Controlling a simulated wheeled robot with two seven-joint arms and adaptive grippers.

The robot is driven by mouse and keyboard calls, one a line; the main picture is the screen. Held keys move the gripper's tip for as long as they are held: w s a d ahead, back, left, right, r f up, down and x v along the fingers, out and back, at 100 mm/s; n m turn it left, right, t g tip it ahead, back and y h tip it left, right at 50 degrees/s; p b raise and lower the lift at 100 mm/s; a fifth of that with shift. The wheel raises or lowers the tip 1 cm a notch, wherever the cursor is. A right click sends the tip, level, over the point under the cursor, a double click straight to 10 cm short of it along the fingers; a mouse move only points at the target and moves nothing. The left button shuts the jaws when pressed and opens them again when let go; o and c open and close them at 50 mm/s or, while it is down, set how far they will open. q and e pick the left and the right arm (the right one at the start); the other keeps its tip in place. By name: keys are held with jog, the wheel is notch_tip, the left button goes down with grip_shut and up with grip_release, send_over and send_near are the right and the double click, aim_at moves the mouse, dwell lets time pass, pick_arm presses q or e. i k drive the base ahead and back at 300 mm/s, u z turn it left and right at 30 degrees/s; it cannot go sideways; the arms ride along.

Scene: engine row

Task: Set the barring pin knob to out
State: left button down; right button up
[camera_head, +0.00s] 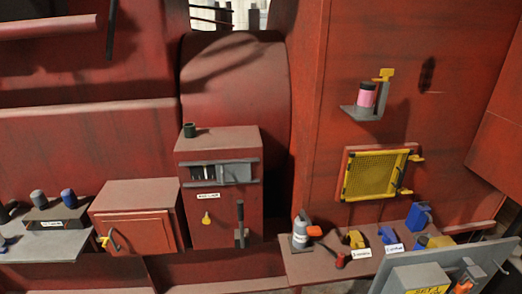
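A red cabinet (219,165) stands in the middle, in front of a large rounded red housing. A small white label (208,196) is on its front; I cannot read it surely. Below the label sits a small yellow knob (206,218), with its round head up and a narrow stem below. It may be the barring pin knob; I cannot tell whether it is in or out. To its right is a dark upright lever (240,220) on a grey plate. Neither of my grippers is in view.
A red box (135,220) with a handle stands left of the cabinet. A shelf (310,270) at right holds a grey bottle (300,229), a red-headed tool and yellow and blue parts. A tilted grey panel (455,262) fills the bottom right corner. The cabinet's front is unobstructed.

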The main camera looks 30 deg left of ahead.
aim_at(206, 220)
jog(key=u, duration=0.95)
jog(key=k, duration=0.45)
jog(key=z, duration=0.5)
jog(key=i, duration=1.15)
jog(key=u, duration=0.2)
